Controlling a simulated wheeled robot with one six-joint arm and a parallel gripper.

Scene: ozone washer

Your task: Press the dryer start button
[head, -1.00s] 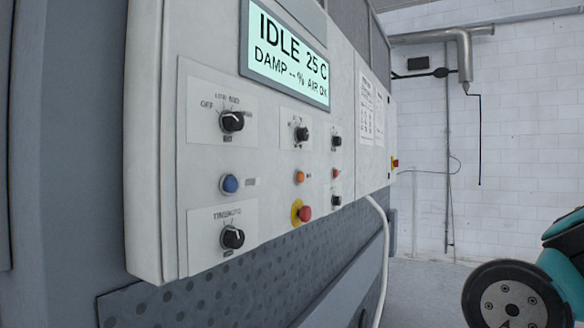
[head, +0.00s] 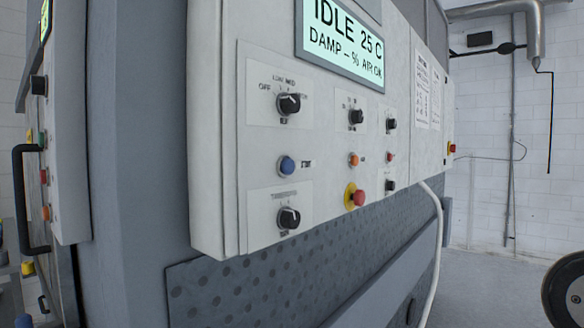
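The control panel (head: 228,200) fills the middle of the head view, seen at a slant. A blue round button (head: 286,166) sits on its left part, between two black knobs; the small label beside it seems to read START. The display (head: 342,40) above reads IDLE 25 C, DAMP, AIR OK. To the right of the blue button are an orange button (head: 353,160) and a red mushroom button on a yellow ring (head: 357,197). My gripper is not in view, and nothing covers the blue button.
Black knobs (head: 288,103) (head: 289,218) stand above and below the blue button. Another cabinet with a black handle (head: 22,195) and coloured buttons is at the far left. A white hose (head: 436,250) hangs beneath the panel's right end. Grey floor (head: 490,285) shows at the right.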

